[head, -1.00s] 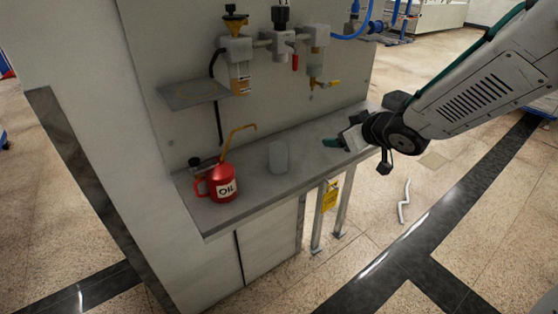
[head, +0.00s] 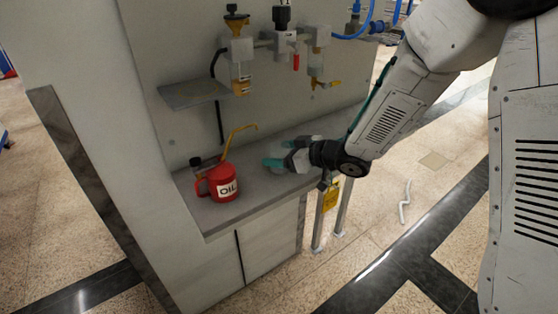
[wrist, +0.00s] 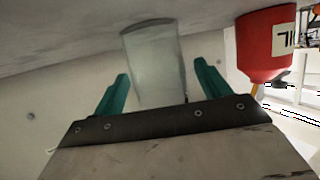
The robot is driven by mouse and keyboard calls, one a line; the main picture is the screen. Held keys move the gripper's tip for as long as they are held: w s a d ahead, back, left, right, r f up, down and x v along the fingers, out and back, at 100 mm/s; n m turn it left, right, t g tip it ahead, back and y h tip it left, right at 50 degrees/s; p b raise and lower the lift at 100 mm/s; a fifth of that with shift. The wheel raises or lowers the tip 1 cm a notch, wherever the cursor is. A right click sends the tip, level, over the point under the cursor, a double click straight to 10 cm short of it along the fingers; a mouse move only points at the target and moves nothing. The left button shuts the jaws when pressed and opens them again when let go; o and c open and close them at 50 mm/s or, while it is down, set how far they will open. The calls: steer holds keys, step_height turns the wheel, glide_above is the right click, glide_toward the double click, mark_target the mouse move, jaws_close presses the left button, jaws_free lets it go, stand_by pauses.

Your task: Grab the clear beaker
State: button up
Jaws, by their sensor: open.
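The clear beaker (wrist: 154,62) stands between the two teal fingers of my gripper (wrist: 158,90) in the wrist view. There is a visible gap on each side, so the fingers look apart from it. In the head view my gripper (head: 276,153) is over the grey counter, and the beaker (head: 277,169) is mostly hidden behind the fingers and shows only faintly. My gripper is open and holds nothing.
A red oil can (head: 222,184) with a thin yellow spout stands on the counter (head: 232,214), left of my gripper. It also shows at the right in the wrist view (wrist: 263,48). A small dark-capped jar (head: 196,164) is behind it. A grey shelf (head: 193,94) and valve fittings hang on the wall above.

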steer(key=shift+w+a+f, duration=0.1)
steer(key=shift+w+a, duration=0.1)
steer(key=shift+a, duration=0.1)
steer(key=c, duration=1.1)
steer(key=shift+o, duration=0.2)
